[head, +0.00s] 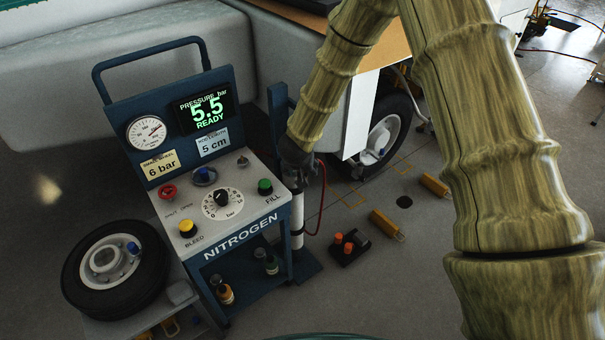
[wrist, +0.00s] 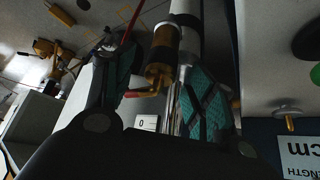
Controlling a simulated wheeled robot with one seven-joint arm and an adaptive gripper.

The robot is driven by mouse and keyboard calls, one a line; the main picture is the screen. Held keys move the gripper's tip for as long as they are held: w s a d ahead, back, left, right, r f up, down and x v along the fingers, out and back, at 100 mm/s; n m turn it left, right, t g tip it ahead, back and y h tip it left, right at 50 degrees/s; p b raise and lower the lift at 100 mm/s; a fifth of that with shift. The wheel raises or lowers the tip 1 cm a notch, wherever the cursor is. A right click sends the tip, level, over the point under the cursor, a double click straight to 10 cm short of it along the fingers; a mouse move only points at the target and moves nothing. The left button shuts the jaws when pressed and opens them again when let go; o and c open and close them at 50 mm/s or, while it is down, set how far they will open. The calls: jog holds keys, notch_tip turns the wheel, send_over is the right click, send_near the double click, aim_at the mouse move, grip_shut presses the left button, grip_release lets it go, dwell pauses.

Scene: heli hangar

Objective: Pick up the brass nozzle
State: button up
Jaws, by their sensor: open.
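The brass nozzle (wrist: 162,55) shows in the wrist view as a dark golden cylinder with a red-and-yellow lever at its lower end. It lies between the two teal-padded fingers of my gripper (wrist: 155,75), with a gap visible on its left side. A bright metal rod (wrist: 173,105) shows just below it, near the right finger. Whether the right pad touches the nozzle I cannot tell. In the head view my gripper (head: 301,160) is at the right side of the nitrogen cart, above a white upright cylinder (head: 299,222). It hides most of the nozzle there.
The nitrogen cart (head: 245,235), with knobs and a 5.5 bar display (head: 207,110), stands close left of my gripper. A red hose (head: 321,205) hangs right of the cylinder. A wheel (head: 115,275) lies at lower left. Yellow chocks (head: 387,223) lie on the floor.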

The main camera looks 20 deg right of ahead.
jog(key=shift+x, duration=1.15)
jog(key=c, duration=1.2)
jog(key=shift+r, duration=0.1)
jog(key=shift+c, duration=0.2)
